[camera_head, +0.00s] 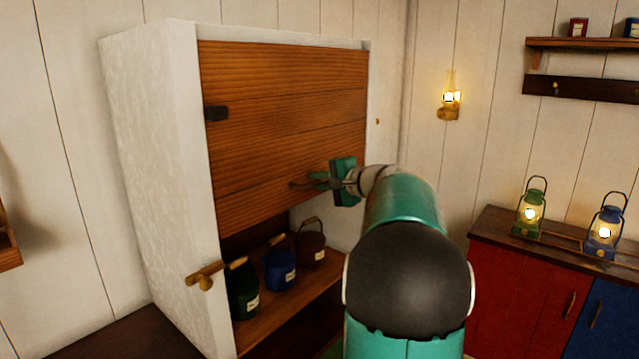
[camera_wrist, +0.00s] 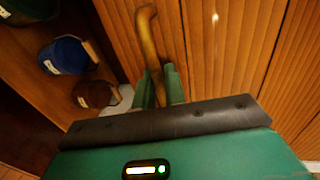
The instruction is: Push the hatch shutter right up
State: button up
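The hatch shutter (camera_head: 290,110) is a panel of reddish-brown wooden boards in a white cabinet. It is partly raised, with an open gap below its bottom edge. A handle (camera_head: 298,184) sits low on the shutter, and it shows as a curved brown bar in the wrist view (camera_wrist: 148,38). My gripper (camera_head: 322,180) is at this handle. In the wrist view my two green fingers (camera_wrist: 159,86) lie on either side of the handle's near end and look closed on it. The exact contact is partly hidden by the gripper body.
Under the shutter, green (camera_head: 243,290), blue (camera_head: 280,264) and brown (camera_head: 311,243) pots stand on a shelf. A brass peg (camera_head: 204,276) juts from the cabinet's left post. Lanterns (camera_head: 530,212) stand on the right counter.

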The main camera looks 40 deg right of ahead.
jog(key=shift+o, duration=0.2)
jog(key=shift+r, duration=0.35)
jog(key=shift+s, duration=0.15)
jog(key=v, duration=1.3)
jog(key=shift+s, duration=0.2)
jog(key=shift+f, duration=0.1)
